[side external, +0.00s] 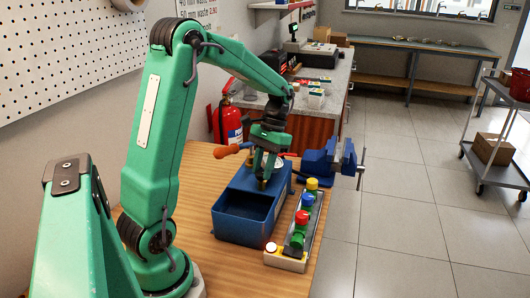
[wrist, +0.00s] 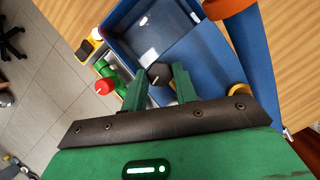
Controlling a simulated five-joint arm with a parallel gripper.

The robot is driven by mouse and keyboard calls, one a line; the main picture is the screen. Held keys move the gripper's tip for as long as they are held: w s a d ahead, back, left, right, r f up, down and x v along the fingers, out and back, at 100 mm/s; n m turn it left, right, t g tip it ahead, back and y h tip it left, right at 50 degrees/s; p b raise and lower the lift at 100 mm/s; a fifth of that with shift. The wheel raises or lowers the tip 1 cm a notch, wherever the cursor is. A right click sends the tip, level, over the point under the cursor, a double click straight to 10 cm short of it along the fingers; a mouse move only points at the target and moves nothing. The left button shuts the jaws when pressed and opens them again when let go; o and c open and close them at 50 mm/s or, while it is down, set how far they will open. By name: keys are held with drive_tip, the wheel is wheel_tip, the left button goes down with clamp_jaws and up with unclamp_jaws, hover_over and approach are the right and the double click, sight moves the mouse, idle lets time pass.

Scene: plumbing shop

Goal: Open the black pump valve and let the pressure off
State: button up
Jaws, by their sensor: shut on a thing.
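The blue pump (side external: 238,222) stands on the wooden bench, with an open water tank in its near half. Its lever, tipped with an orange grip (side external: 226,152), sticks out to the left; in the wrist view its blue arm (wrist: 256,62) runs along the right. The black pump valve (wrist: 159,73) is a small dark knob at the edge of the tank. My gripper (wrist: 161,80) points down over the pump with one finger on each side of the knob, shut on it. In the side view my gripper (side external: 265,172) hides the knob.
A strip of coloured valves, with a red one (side external: 302,217) and a yellow one (side external: 312,184), stands just right of the pump. A blue vise (side external: 322,163) is behind it. A fire extinguisher (side external: 230,122) stands beyond the bench. Bare wood lies left of the pump.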

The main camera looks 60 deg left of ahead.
drive_tip(key=shift+d, duration=0.15)
drive_tip(key=shift+n, duration=1.5)
drive_tip(key=o, duration=1)
drive_tip(key=shift+c, duration=0.2)
drive_tip(key=shift+v, duration=3.95)
